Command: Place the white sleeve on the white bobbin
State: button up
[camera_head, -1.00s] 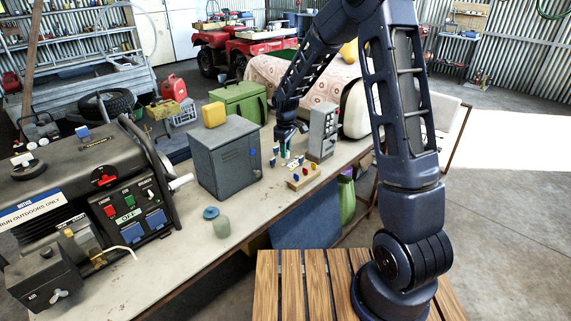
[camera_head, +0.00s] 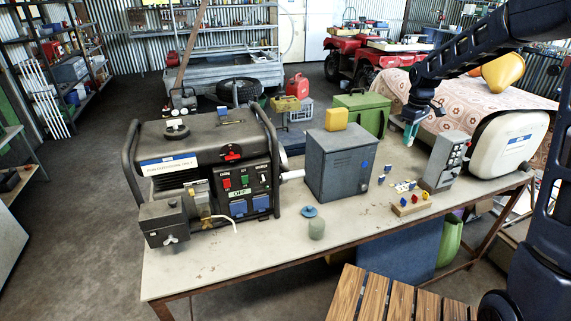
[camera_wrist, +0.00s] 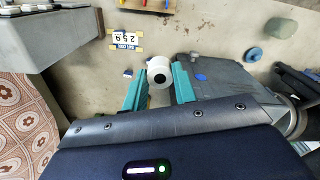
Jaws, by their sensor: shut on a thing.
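In the wrist view, my gripper (camera_wrist: 165,76) has its two teal fingers closed on a white, round piece with a dark hole facing the camera, taken to be the white sleeve (camera_wrist: 160,71). In the head view, my gripper (camera_head: 411,132) hangs above the bench, left of the grey switch box. The sleeve is too small to make out there. I cannot pick out a separate white bobbin in either current view.
The grey metal box (camera_head: 336,165) stands left of my gripper, the grey switch box (camera_head: 446,162) right. A wooden block with coloured pegs (camera_head: 410,206), small blue pieces (camera_head: 381,180) and a pale jar (camera_head: 317,230) are on the bench (camera_head: 270,256). Its front strip has free room.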

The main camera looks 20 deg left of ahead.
notch_tip(320, 180, up, 9)
jog(key=shift+f, duration=0.15)
jog(key=w+a+r+n, duration=0.1)
jog(key=w+a, duration=0.2)
jog(key=a, duration=1.4)
jog(key=w+a+r, duration=0.1)
jog(key=w+a, duration=0.3)
jog(key=a, duration=1.3)
jog(key=s+a+f, duration=0.1)
jog(key=s+a, duration=0.3)
jog(key=a, duration=0.5)
jog(key=s+a+f, duration=0.1)
jog(key=s+a, duration=0.2)
jog(key=a, duration=0.5)
jog(key=shift+n, duration=0.3)
notch_tip(320, 180, down, 31)
jog(key=shift+f, duration=0.1)
jog(key=shift+f, duration=0.2)
jog(key=o, duration=0.9)
jog(key=shift+o, duration=0.2)
jog(key=shift+r, duration=0.1)
notch_tip(320, 180, up, 12)
